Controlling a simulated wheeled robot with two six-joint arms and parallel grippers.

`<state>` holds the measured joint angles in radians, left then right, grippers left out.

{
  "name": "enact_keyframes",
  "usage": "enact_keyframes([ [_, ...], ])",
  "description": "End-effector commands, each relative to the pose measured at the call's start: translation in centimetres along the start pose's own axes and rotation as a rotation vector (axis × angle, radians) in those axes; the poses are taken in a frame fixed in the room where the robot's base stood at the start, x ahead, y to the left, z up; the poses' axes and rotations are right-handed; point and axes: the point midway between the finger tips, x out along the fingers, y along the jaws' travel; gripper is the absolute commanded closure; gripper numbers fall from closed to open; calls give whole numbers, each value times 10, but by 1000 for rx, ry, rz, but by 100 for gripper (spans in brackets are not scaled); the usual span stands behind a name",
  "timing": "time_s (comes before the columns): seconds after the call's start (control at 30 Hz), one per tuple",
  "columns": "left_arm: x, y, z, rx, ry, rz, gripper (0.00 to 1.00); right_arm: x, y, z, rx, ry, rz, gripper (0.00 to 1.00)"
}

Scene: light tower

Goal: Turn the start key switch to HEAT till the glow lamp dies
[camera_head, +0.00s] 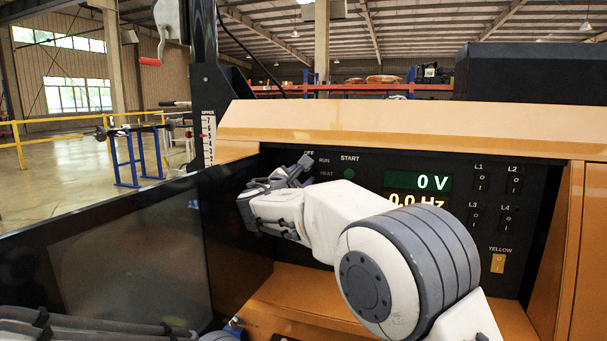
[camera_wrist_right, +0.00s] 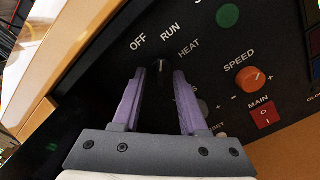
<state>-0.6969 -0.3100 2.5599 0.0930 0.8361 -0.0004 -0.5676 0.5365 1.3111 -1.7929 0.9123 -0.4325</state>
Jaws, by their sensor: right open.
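The start key switch (camera_wrist_right: 160,68) is a small dark knob below the OFF, RUN and HEAT labels in the right wrist view. A pale mark on it points up toward OFF and RUN; I cannot tell which exactly. My right gripper (camera_wrist_right: 159,74) is open, its purple fingers on either side of the knob; contact cannot be made out. In the head view my right gripper (camera_head: 300,168) reaches the panel's left part and hides the switch. Part of a GLOW label shows at the wrist view's right edge; its lamp cannot be made out.
The green START button (camera_wrist_right: 228,15) and orange SPEED knob (camera_wrist_right: 254,80) are right of the switch, with the red MAIN switch (camera_wrist_right: 265,114) below. Displays (camera_head: 418,182) read 0 V and 0.0 Hz. An open dark door (camera_head: 130,250) stands left of the panel.

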Motion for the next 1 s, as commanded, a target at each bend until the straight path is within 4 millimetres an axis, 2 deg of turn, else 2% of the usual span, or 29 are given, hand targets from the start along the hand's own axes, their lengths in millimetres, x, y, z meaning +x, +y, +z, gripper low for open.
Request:
enact_keyframes([
  [0.3,0,0,0,0,0,0,100,4,0,0,0,0,0,57],
  [0.33,0,0,0,0,0,0,100,4,0,0,0,0,0,61],
  [0.43,0,0,0,0,0,0,100,4,0,0,0,0,0,100],
  [0.77,3,0,0,0,0,0,100,4,-1,-1,15,0,0,100],
  [1.0,23,-2,1,0,0,0,100,4,-4,-3,115,-1,-1,100],
])
